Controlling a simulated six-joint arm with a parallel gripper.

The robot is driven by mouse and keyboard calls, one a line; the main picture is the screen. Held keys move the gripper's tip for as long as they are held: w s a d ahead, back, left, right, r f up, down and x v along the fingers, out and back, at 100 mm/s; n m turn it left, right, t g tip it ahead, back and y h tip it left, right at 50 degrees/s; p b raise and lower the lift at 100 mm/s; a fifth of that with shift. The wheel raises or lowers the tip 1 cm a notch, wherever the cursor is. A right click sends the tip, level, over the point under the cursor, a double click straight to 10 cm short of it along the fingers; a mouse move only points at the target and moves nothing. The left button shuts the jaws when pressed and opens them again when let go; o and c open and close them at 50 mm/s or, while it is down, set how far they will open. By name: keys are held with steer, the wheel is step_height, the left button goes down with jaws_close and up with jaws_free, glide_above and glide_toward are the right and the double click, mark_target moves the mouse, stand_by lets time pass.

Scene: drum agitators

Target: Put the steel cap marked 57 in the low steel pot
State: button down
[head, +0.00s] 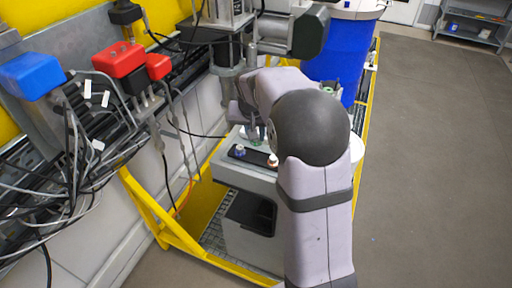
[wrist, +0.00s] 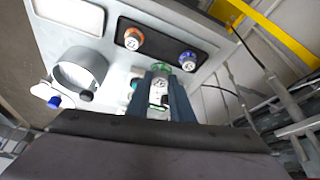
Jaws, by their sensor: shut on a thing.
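My gripper (wrist: 160,92) has its two dark fingers closed on a small pale metal cap (wrist: 159,86) in the wrist view. Its marking is too small to read, so I cannot confirm it is the steel cap marked 57. A green-rimmed piece (wrist: 161,66) shows just beyond the fingertips. The low steel pot (wrist: 80,72), a grey open ring, stands on the pale machine top to the left of the fingers, apart from them. In the head view my gripper (head: 250,128) is over the machine top, partly hidden by my arm; the pot is hidden there.
A black strip (head: 250,156) holds a blue-ringed cap (head: 240,149) and an orange-ringed cap (head: 273,160). A white lever piece with a blue knob (wrist: 54,102) lies beside the pot. A blue drum (head: 334,65) and yellow rail stand behind. A steel column rises near my gripper.

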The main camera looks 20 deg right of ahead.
steer(key=shift+r, duration=1.35)
steer(key=shift+s+d+r, duration=0.1)
steer(key=shift+d+r, duration=0.05)
steer(key=shift+d, duration=0.35)
steer(key=s+d+f+m+g+h+p, duration=0.1)
steer(key=s+d+m+p, duration=0.2)
steer(key=d, duration=0.8)
steer(key=s+d+f+m+g+h, duration=0.1)
steer(key=s+d+f+m, duration=0.3)
steer(key=d, duration=0.7)
steer(key=w+a+r+n+t+y, duration=0.2)
steer(key=w+r+n+y, duration=0.2)
steer(key=n, duration=0.9)
steer(key=shift+a+r+t, duration=0.15)
steer(key=shift+r+t, duration=0.15)
steer(key=shift+r, duration=0.5)
steer(key=shift+f, duration=0.15)
steer(key=shift+f+b, duration=2.2)
steer(key=shift+f, duration=0.65)
steer(key=shift+f+b, duration=0.35)
steer(key=shift+f, duration=0.1)
